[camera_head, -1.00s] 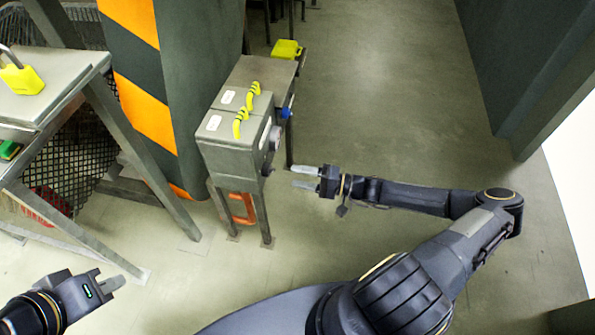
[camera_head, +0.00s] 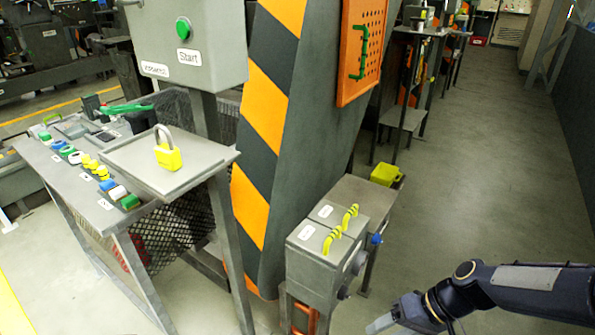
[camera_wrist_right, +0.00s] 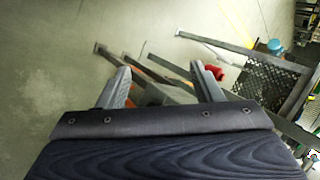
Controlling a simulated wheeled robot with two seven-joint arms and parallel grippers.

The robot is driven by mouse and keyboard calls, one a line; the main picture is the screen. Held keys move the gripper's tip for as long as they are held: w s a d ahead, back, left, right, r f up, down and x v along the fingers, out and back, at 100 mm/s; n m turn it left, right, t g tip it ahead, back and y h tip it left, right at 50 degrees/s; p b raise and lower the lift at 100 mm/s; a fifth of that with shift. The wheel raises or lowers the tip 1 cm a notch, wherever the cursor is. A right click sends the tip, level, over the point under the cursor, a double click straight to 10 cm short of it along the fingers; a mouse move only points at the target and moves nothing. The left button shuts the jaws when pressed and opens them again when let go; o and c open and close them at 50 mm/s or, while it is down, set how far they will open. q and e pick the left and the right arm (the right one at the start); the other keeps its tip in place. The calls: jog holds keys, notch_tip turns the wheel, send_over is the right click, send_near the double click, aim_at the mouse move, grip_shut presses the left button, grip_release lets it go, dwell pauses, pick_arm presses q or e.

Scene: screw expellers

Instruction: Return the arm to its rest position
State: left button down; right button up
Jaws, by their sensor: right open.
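My right arm comes in from the lower right in the head view. Its gripper (camera_head: 386,322) is low, to the right of the grey box with yellow handles (camera_head: 322,245), and apart from it. In the right wrist view my right gripper (camera_wrist_right: 160,85) shows two spread fingers with nothing between them but floor and metal legs beyond. My left gripper is not in the head view.
A grey table (camera_head: 75,190) with several coloured buttons and a yellow padlock (camera_head: 167,156) stands at left. A striped column (camera_head: 265,130) and a Start button box (camera_head: 187,45) rise behind. The floor (camera_head: 470,180) at right is clear.

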jog(key=s+d+r+m+t+h, duration=0.15)
jog(key=s+r+t+h, duration=0.3)
jog(key=s+r, duration=0.8)
notch_tip(320, 180, up, 24)
jog(key=p, duration=2.4)
jog(key=shift+w+t+y, duration=0.2)
jog(key=shift+t+y, duration=0.15)
jog(key=shift+t, duration=0.1)
